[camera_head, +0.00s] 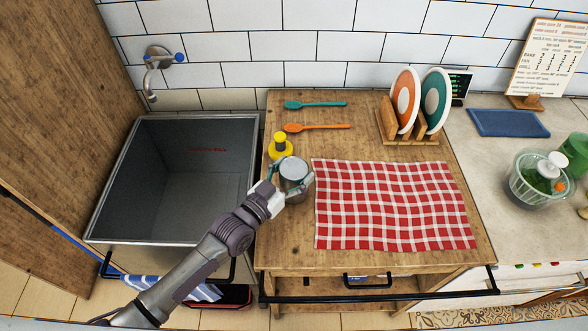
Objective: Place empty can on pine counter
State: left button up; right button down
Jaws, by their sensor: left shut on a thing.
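My left gripper (290,189) is shut on a grey metal can (294,169). The can is upright, seen from above, over the left part of the pine counter (360,263), left of the checked cloth. I cannot tell whether its base touches the wood or is a little above it. The gripper fingers lie on both sides of the can, and its lower part is partly hidden by them. My right gripper is not in view.
A yellow bottle (281,147) stands just behind the can. A red checked cloth (393,205) covers the counter's middle. Teal (315,104) and orange (317,127) spoons lie at the back, beside a plate rack (403,138). A sink (122,206) is to the left.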

pick_arm(q)
jog(key=shift+f, duration=0.15)
jog(key=o, duration=1.1)
jog(key=shift+o, duration=0.2)
jog(key=b+v, duration=0.2)
jog(key=v, duration=0.9)
jog(key=shift+s, duration=0.2)
jog(key=shift+s+a, duration=0.3)
jog(key=shift+d, duration=0.1)
